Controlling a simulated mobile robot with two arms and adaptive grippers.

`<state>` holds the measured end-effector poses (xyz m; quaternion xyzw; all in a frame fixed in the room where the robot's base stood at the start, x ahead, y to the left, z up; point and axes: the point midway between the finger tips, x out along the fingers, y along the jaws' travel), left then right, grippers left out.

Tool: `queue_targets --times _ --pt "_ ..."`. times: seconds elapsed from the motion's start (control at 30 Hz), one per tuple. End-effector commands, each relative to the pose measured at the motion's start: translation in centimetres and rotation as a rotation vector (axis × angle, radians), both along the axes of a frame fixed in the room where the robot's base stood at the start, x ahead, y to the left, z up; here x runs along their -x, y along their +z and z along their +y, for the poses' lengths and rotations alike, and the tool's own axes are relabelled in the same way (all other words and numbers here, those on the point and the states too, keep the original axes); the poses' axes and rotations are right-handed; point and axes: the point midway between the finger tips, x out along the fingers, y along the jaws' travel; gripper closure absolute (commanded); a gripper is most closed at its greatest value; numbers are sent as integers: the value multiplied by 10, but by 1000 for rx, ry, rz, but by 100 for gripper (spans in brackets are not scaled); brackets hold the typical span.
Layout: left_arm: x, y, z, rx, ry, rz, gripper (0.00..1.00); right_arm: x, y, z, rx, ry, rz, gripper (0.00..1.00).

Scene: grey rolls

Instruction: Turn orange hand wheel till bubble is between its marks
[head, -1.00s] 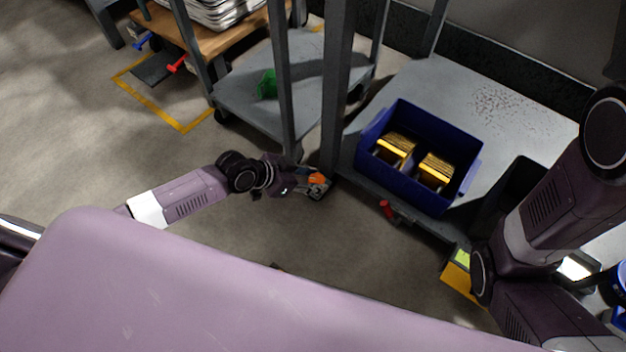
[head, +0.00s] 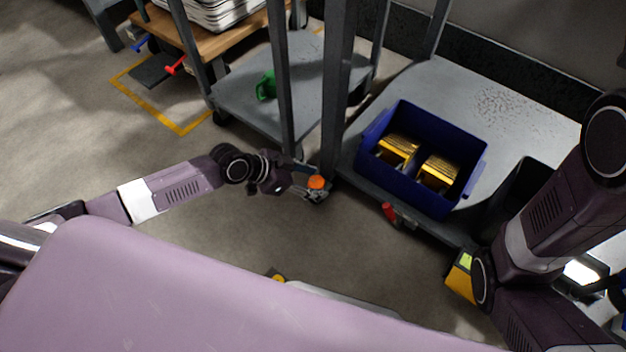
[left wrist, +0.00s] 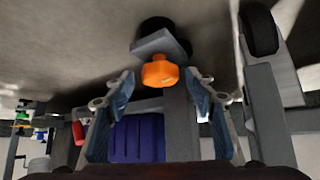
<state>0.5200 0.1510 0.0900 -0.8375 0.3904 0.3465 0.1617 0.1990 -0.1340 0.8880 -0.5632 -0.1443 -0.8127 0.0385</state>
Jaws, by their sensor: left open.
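The orange hand wheel (head: 317,182) is low by the cart's dark upright, just above the floor. In the left wrist view, the wheel (left wrist: 160,72) sits on a short stem under a grey plate. My left gripper (head: 308,192) is open at the wheel. In the left wrist view, its two fingers (left wrist: 160,84) stand apart on either side of the wheel, with gaps, and I see no contact. The bubble and its marks cannot be made out in either view. My right arm shows at the right, but its gripper cannot be seen.
A blue bin (head: 372,165) with yellow-edged items stands on the grey cart shelf (head: 500,105). A red handle (head: 389,212) juts from the shelf's front edge. A green object (head: 266,86) lies on the cart behind. Dark uprights stand close to my left gripper. The floor left of it is clear.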

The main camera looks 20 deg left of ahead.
Motion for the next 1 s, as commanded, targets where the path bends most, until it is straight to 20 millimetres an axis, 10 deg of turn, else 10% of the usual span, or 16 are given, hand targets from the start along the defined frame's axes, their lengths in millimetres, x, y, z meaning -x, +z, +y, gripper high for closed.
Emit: queue_targets --times 1.0 --pt "54 83 64 0 -1 1 50 0 0 0 -1 1 0 67"
